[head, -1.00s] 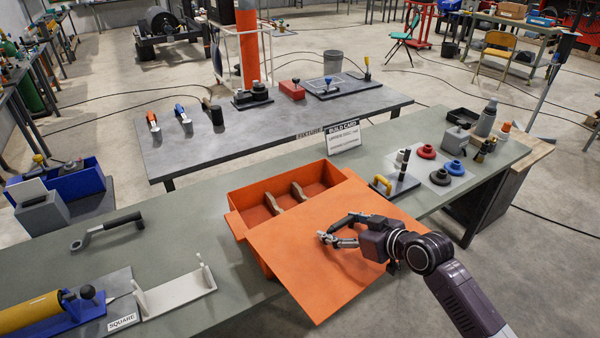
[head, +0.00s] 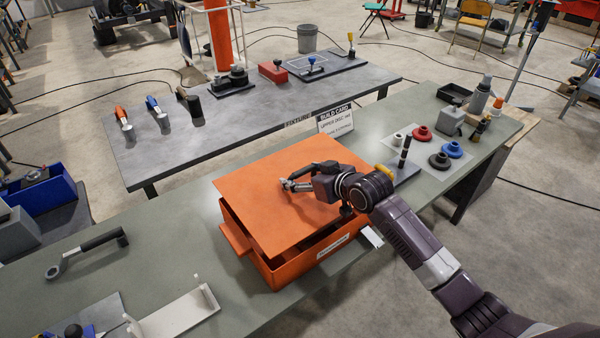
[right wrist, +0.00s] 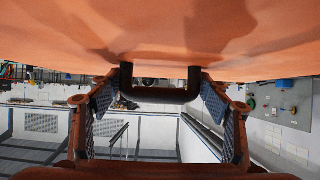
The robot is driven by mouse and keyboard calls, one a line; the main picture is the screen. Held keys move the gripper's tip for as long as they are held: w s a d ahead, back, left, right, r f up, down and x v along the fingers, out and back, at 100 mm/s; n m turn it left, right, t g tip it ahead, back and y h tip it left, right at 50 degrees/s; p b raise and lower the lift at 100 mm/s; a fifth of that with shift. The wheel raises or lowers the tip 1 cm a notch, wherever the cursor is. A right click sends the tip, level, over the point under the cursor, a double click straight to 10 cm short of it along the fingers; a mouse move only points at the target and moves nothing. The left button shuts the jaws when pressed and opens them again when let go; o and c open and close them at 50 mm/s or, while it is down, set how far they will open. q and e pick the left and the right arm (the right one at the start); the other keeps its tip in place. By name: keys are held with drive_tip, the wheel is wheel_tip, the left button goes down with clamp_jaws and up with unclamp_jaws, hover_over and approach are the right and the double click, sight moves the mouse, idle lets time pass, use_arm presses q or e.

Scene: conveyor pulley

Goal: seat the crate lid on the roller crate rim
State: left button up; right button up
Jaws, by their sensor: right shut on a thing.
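The flat orange crate lid (head: 250,205) is over the orange roller crate (head: 290,275), covering most of its opening. It sits shifted toward the back, with a dark gap between its near edge and the crate's front rim, so it looks not flush. My right gripper (head: 291,185) is above the lid. In the right wrist view its fingers (right wrist: 160,98) are at both ends of a dark handle (right wrist: 160,94) on the orange lid (right wrist: 160,35), shut on it. The rollers' supports inside the crate are hidden. My left gripper is not in view.
The build card (head: 335,119) stands just behind the crate. Right of it are a yellow-handled tool (head: 384,170) and several discs on a pale mat (head: 410,157). A white bracket (head: 175,318) and a black-handled wrench (head: 88,250) lie left.

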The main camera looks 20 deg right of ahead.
sight(301, 180)
drive_tip(key=shift+r, duration=0.15)
drive_tip(key=shift+w+a, duration=0.1)
drive_tip(key=shift+w, duration=0.1)
drive_tip(key=shift+f, duration=1.05)
drive_tip(key=shift+f+b, duration=0.55)
drive_tip(key=shift+f, duration=0.5)
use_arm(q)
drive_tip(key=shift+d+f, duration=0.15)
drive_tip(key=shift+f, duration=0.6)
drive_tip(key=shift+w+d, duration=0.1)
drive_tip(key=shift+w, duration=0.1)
